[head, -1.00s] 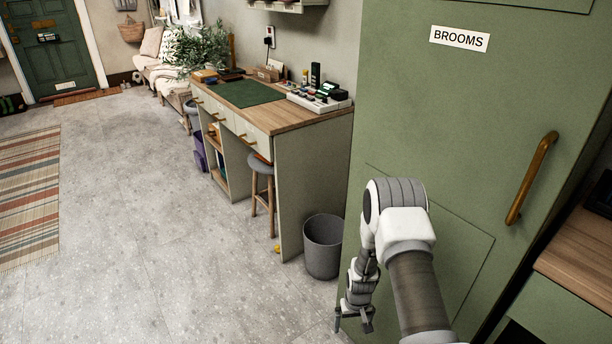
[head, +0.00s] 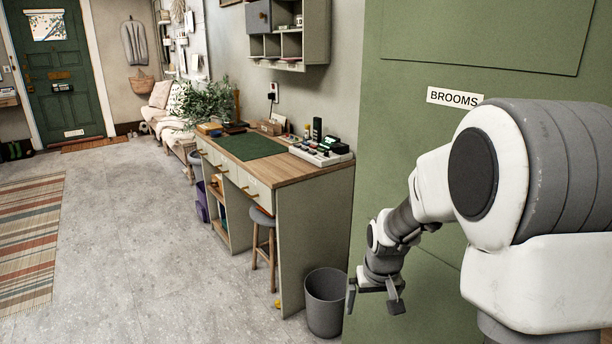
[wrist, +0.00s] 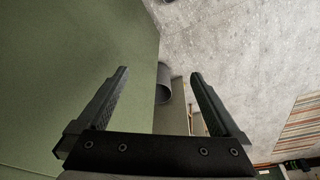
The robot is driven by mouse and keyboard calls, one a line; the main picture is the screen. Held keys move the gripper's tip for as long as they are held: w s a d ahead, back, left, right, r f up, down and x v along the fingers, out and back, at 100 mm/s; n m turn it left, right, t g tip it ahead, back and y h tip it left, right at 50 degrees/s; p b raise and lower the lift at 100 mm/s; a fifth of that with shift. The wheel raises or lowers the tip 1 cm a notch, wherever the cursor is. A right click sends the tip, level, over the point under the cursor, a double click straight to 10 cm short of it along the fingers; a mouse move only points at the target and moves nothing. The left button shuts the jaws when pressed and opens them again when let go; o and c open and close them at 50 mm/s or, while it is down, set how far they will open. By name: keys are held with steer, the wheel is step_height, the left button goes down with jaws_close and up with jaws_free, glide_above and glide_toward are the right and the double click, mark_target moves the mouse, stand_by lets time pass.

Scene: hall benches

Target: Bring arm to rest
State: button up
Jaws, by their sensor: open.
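My gripper (head: 374,298) is open and empty in the head view, pointing down in front of the green broom cupboard and to the right of the grey waste bin. My white and grey arm is bent and fills the right side of the head view. In the wrist view my gripper (wrist: 160,95) shows two dark fingers spread wide with nothing between them. The waste bin's side shows beyond the fingers there.
The green cupboard (head: 420,60) labelled BROOMS stands close behind my arm. The waste bin (head: 325,303) stands at the end of the desk (head: 313,168). A stool (head: 262,222) is under the desk. The floor (head: 130,250) to the left is open, with a striped rug (head: 28,240).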

steer(key=s+r+t, duration=0.1)
steer(key=s+r, duration=1)
steer(key=r, duration=0.2)
steer(key=s+r+t, duration=0.1)
steer(key=s+r, duration=0.1)
steer(key=s, duration=0.5)
steer(key=s+r+t, duration=0.1)
steer(key=s+r, duration=0.2)
steer(key=s, duration=0.3)
step_height(320, 180, up, 21)
steer(key=p, duration=2.1)
steer(key=shift+w+r+m+p, duration=0.2)
steer(key=shift+m+p, duration=0.1)
steer(key=shift+p, duration=0.1)
